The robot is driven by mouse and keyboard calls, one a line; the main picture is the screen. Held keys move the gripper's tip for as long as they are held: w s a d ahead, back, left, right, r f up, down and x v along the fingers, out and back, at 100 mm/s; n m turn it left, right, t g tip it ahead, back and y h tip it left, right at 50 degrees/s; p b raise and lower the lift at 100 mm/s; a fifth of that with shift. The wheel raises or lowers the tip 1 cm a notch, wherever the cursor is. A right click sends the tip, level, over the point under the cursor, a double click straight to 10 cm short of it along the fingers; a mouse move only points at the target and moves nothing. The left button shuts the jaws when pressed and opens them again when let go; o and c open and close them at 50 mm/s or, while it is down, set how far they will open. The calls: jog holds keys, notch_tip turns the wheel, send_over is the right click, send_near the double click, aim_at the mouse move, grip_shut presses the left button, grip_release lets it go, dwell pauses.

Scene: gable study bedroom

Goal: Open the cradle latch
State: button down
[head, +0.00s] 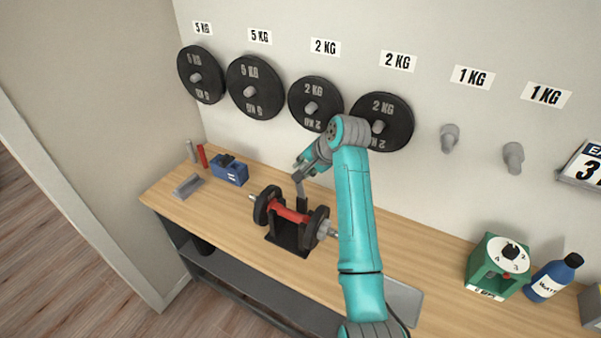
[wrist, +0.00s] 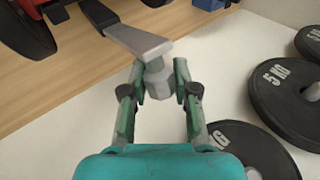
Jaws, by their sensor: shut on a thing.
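A black cradle (head: 287,241) stands on the wooden bench and holds a dumbbell (head: 289,212) with a red bar and black plates. A grey latch lever (wrist: 138,42) with a faceted knob (wrist: 157,82) crosses the wrist view near the top. My gripper (wrist: 158,92) is shut on the latch knob, one finger on each side. In the head view my gripper (head: 301,173) is small, behind the dumbbell at the top of the dark upright. The dumbbell's red part also shows at the wrist view's upper left (wrist: 22,32). The lever's far end is partly hidden.
Weight plates (head: 255,87) hang on wall pegs behind the bench. A blue box (head: 230,171) and a grey block (head: 187,186) stand left of the cradle. A green dial box (head: 484,276) and a blue bottle (head: 552,279) stand at the right. Bare bench (head: 240,232) lies in front.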

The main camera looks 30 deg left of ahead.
jog(key=shift+w+f+m+g, duration=0.2)
jog(key=shift+w+m+g, duration=0.1)
jog(key=shift+w+g, duration=0.75)
jog(key=shift+f, duration=0.1)
jog(key=c, duration=0.9)
grip_release()
jog(key=shift+o, duration=0.2)
jog(key=v, duration=1.2)
jog(key=shift+d, duration=0.1)
jog(key=shift+f, duration=0.1)
